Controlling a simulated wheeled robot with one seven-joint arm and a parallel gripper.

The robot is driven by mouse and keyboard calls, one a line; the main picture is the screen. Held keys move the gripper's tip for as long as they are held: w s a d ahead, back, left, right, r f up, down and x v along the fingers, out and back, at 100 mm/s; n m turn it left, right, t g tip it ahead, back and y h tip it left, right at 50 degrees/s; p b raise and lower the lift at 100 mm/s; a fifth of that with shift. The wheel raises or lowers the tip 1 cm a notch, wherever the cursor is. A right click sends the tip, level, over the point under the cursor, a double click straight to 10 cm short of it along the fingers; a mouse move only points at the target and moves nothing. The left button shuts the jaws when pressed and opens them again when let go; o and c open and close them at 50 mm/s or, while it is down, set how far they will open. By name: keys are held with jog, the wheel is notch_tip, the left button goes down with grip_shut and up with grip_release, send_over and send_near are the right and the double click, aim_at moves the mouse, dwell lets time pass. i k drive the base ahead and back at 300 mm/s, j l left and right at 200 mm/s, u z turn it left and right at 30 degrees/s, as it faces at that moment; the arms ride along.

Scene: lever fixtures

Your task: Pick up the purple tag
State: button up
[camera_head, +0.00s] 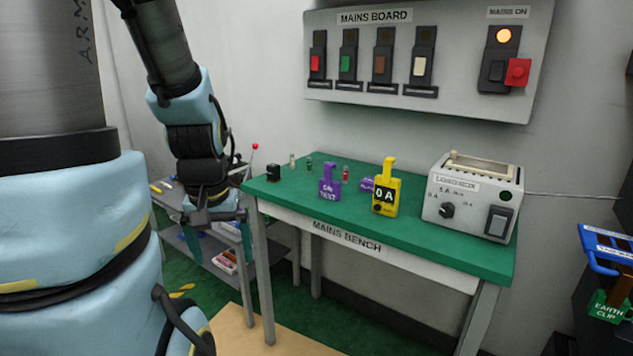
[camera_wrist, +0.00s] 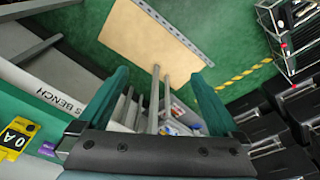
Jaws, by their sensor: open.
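A purple tag (camera_head: 329,186) with white lettering, apparently "ON TEST", stands on the green top of the mains bench (camera_head: 420,232), left of a yellow meter (camera_head: 385,190) marked "0 A". A second purple piece (camera_head: 367,184) shows low behind the meter, partly hidden by it. My gripper (camera_head: 218,238) is open and empty, pointing down off the bench's left end, apart from both purple pieces. In the wrist view its two teal fingers (camera_wrist: 160,80) are spread. A purple piece (camera_wrist: 47,149) shows there at the lower left; I cannot tell which one.
A grey load box (camera_head: 470,197) stands at the bench's right end. Small coloured pegs and a black block (camera_head: 273,172) stand at the back left. The mains board (camera_head: 420,60) hangs above. A low shelf unit (camera_head: 225,262) stands left of the bench, below my gripper.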

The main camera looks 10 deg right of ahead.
aim_at(330, 189)
jog(key=l+u, duration=0.5)
jog(key=l, duration=1.1)
jog(key=u, duration=1.05)
jog(key=k+j, duration=0.05)
